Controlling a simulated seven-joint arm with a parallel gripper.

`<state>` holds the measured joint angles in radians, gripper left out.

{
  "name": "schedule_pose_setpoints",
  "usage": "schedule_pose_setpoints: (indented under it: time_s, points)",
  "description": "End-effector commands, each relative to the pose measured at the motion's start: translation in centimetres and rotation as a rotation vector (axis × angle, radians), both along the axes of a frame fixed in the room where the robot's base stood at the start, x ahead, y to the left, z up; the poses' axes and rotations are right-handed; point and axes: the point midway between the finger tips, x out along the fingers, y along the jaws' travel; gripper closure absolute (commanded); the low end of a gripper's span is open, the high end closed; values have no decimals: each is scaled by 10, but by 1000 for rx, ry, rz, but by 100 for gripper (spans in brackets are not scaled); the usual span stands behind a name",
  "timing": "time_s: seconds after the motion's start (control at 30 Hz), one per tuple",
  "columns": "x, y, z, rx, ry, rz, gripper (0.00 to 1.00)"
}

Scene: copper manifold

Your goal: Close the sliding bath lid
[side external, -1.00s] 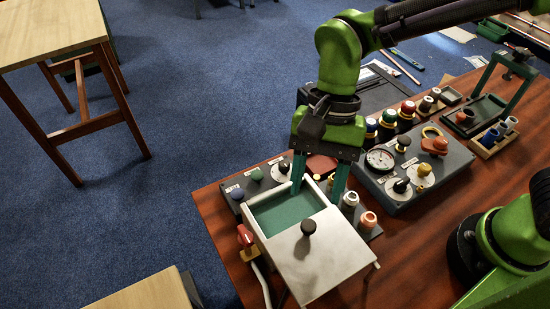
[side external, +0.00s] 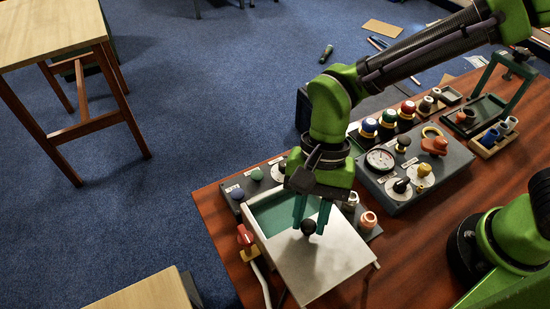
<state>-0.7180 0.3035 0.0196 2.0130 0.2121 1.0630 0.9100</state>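The bath is a pale box (side external: 262,243) with a green interior (side external: 274,213) at the lower middle. Its grey-white sliding lid (side external: 325,265) covers the near part, and the far part is uncovered. A round black knob (side external: 308,227) stands on the lid near its far edge. My gripper (side external: 311,228) points down at the knob, with its teal fingertips level with it, one to each side or just behind. The fingers are fairly close together. I cannot tell whether they touch the knob.
A red-handled part (side external: 245,236) stands left of the bath. Behind it is a grey panel with knobs (side external: 257,174). Pale and orange cylinders (side external: 368,221) stand close to its right. A gauge box (side external: 411,172) lies further right. Bare table (side external: 430,255) lies to the right of the lid.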

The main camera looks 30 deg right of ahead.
Motion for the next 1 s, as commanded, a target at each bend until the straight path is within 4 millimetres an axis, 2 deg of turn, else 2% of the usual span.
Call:
schedule_pose_setpoints:
  time_s: [0.03,0.1,0.37,0.47,0.6,0.73,0.83,1.0]
  points:
    - [0,0,0,0,0,0,90]
    - [0,0,0,0,0,0,100]
    - [2,0,0,0,0,-1,100]
    - [15,1,0,1,0,-4,100]
    - [50,1,0,1,-1,-6,100]
    - [77,1,0,1,0,-3,100]
    - [90,1,1,3,0,-2,100]
    - [97,0,1,3,-3,-1,100]
